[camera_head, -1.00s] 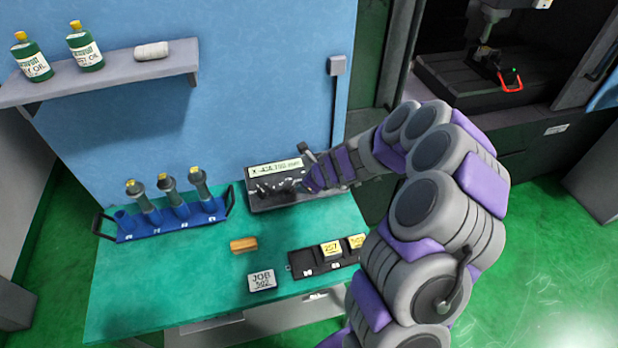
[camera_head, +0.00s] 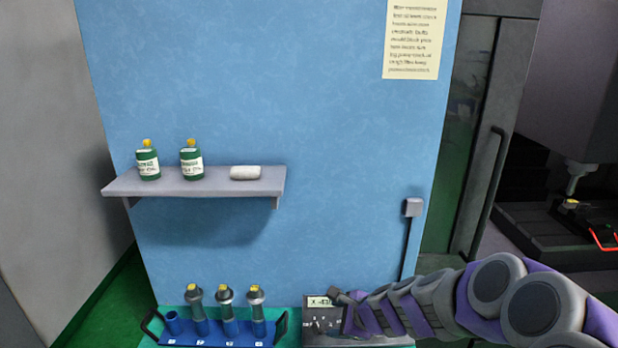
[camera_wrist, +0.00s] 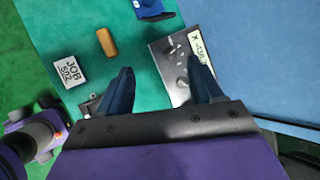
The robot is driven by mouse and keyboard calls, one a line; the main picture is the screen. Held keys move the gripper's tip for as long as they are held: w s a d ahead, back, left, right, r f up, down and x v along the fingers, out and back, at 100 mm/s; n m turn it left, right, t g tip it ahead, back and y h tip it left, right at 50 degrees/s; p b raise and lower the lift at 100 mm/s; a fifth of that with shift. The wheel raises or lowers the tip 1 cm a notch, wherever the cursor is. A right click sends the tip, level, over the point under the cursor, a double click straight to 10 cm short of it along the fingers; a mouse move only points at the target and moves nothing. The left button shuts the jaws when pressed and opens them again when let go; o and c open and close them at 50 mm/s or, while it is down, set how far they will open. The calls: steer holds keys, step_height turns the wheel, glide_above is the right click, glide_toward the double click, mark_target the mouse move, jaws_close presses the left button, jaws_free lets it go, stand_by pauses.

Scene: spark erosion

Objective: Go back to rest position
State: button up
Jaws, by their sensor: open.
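My gripper (camera_wrist: 160,90) is open and empty in the wrist view, with its two dark fingers spread above the teal bench (camera_wrist: 140,75). The grey readout box (camera_wrist: 170,52) lies beneath and beside the right finger. In the head view my arm reaches in from the lower right, and its end is at the readout box (camera_head: 318,318). My fingertips are hard to make out there. I cannot tell whether the gripper touches the box.
A blue rack (camera_head: 230,329) with several holders stands left of the readout box. The wrist view shows a JOB 502 block (camera_wrist: 70,72) and an orange-brown block (camera_wrist: 106,42). A shelf (camera_head: 220,188) with two green bottles is on the blue wall. The machine (camera_head: 530,225) stands right.

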steer(key=s+a+r+n+g+b, duration=0.2)
steer(key=s+n, duration=0.4)
steer(key=s, duration=0.3)
steer(key=s+a+r+n+g+b, duration=0.1)
steer(key=s+a+n+g, duration=0.15)
steer(key=s+n, duration=0.5)
steer(key=s+d+n+g+h+b, duration=0.1)
steer(key=s+d+n+h, duration=0.1)
steer(key=s, duration=0.5)
steer(key=s+d+f+n+g+h+b, duration=0.1)
steer(key=s+d+n, duration=0.1)
steer(key=s+d, duration=0.3)
steer(key=s+d+n+g+h+b, duration=0.1)
steer(key=s+d+n+h, duration=0.1)
steer(key=s, duration=0.7)
steer(key=shift+s+d+f+g+h, duration=0.25)
steer(key=shift+d+g+h, duration=0.1)
steer(key=shift+d, duration=0.55)
steer(key=shift+o, duration=0.4)
